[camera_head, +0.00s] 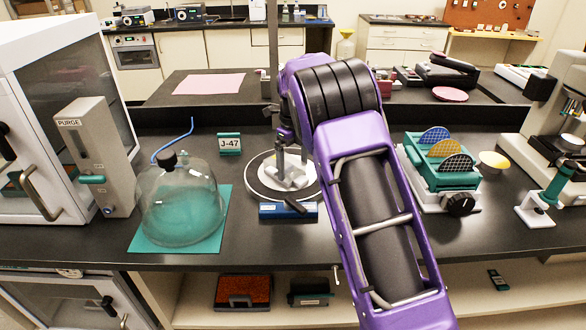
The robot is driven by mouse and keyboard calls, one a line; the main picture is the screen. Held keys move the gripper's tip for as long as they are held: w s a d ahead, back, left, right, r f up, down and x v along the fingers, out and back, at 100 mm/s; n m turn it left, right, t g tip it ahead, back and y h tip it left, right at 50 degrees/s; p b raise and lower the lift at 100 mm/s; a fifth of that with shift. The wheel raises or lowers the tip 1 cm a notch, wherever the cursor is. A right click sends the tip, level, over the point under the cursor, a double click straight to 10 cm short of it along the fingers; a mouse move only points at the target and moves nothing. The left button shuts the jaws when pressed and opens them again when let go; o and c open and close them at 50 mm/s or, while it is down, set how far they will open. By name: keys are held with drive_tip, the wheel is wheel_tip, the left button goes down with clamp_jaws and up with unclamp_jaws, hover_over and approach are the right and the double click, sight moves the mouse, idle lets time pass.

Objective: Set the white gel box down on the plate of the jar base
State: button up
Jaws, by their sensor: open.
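The jar base (252,187) is a round pale-rimmed plate on the bench near the middle, with a blue front block (270,211) and a dark lever. A small whitish box (287,179), which looks like the white gel box, sits on the plate, partly covered by my gripper. My gripper (291,166) points down right over the box, its fingers apart on either side of it. Whether the fingers touch the box is too small to tell. My purple arm hides the right edge of the plate.
A clear glass bell jar (182,205) with a blue hose stands on a teal mat (150,240) to the left. A J-47 sign (229,144) stands behind. A teal wafer rack (440,175) is right of my arm.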

wheel_tip(320, 180, up, 11)
drive_tip(key=shift+f+p, duration=0.2)
drive_tip(key=shift+p, duration=0.25)
